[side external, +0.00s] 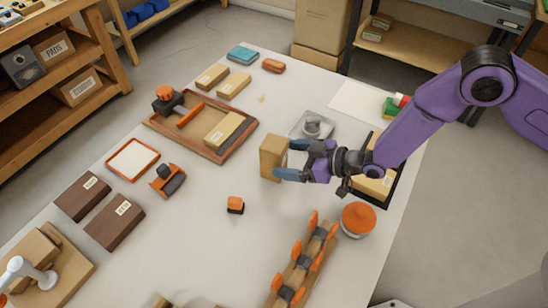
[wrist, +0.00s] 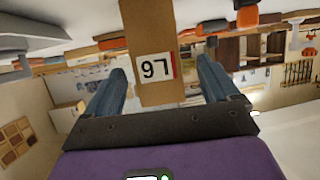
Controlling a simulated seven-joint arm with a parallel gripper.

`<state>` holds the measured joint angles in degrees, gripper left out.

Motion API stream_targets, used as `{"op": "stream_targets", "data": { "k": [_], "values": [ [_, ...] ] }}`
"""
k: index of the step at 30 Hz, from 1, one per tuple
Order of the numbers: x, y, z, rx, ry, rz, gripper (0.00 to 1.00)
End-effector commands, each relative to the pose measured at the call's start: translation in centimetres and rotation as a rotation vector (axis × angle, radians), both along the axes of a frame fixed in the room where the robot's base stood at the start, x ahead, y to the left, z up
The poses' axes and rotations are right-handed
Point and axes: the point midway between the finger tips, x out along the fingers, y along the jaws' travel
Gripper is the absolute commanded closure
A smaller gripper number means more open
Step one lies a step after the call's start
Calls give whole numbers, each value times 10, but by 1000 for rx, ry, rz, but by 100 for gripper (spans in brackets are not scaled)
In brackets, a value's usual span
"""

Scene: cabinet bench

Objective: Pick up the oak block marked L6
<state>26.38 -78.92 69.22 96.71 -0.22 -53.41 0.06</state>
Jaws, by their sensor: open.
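The light brown oak block (side external: 272,160) stands upright near the middle of the bench. In the wrist view the block (wrist: 148,25) shows a white label with upside-down characters that read L6 when turned. My gripper (side external: 284,160) is open and level, to the right of the block in the side view, with its fingertips at the block's near side. In the wrist view my gripper (wrist: 162,63) has one blue finger on each side of the block, with visible gaps. How deep the block sits between the fingers is hard to tell.
A wooden tray (side external: 160,127) holding a pale block lies behind to the left. An orange-topped round object (side external: 358,218) and a rack with orange clips (side external: 303,262) stand in front. Dark blocks (side external: 115,225) lie at left.

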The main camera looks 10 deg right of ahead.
Motion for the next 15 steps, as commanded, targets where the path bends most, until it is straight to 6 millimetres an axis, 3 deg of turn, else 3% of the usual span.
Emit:
{"op": "stream_targets", "data": {
  "k": [15],
  "values": [
    [29, 34, -16, 0, 0, 0, 12]
  ]
}}
